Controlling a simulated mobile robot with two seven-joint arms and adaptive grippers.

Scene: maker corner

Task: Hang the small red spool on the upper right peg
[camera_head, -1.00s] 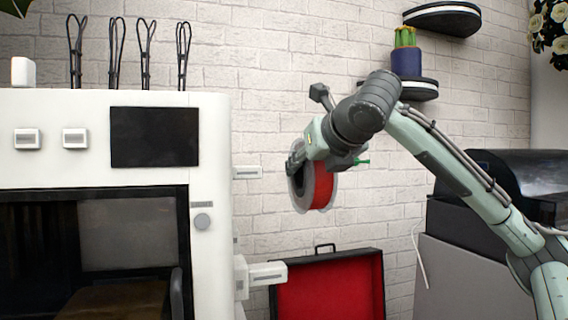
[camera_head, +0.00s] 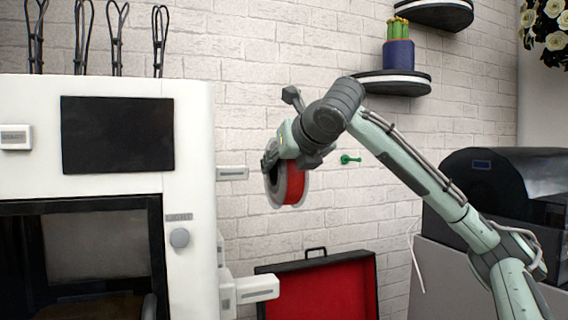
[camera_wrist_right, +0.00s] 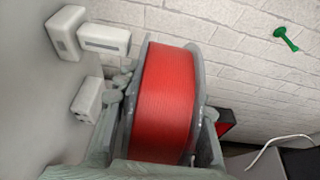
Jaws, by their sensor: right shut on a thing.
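The red spool (camera_head: 293,184) has grey flanges and hangs in the air in front of the brick wall. My right gripper (camera_head: 284,163) is shut on it. In the wrist view the spool (camera_wrist_right: 165,105) fills the middle, with the fingers of my right gripper (camera_wrist_right: 166,120) at its two flanges. A green peg (camera_head: 350,159) sticks out of the wall, right of the spool and apart from it. The peg also shows at the upper right of the wrist view (camera_wrist_right: 286,38). Other pegs are not seen; my arm may hide some. My left gripper is not in view.
A white machine (camera_head: 190,130) stands at left, with pale blocks (camera_head: 232,173) jutting from its right side. An open red-lined case (camera_head: 325,288) lies below. Wall shelves (camera_head: 395,85) hang above my arm. A dark domed machine (camera_head: 505,180) stands at right.

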